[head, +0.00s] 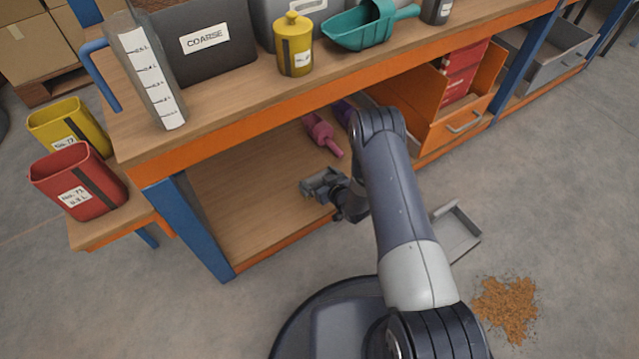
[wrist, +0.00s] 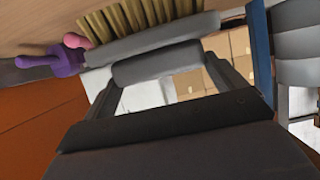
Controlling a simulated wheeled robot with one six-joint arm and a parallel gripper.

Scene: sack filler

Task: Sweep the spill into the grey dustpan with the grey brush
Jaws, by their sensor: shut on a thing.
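The grey brush (head: 322,182) is at my gripper (head: 341,194), over the low shelf under the workbench. The wrist view shows the brush (wrist: 150,38) with its tan bristles, its grey back and a grey grip between my gripper's fingers (wrist: 158,68). My gripper is shut on the brush. The grey dustpan (head: 456,234) lies on the floor to the right of my arm, partly hidden by it. The brown, crumbly spill (head: 507,308) is on the floor at the lower right, in front of the dustpan and apart from it.
The lower shelf (head: 245,215) also holds a pink scoop (head: 322,132) and a purple one (head: 343,112). An orange drawer (head: 437,122) juts out at the right. A blue leg (head: 197,228) stands left of my gripper. The floor around the spill is clear.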

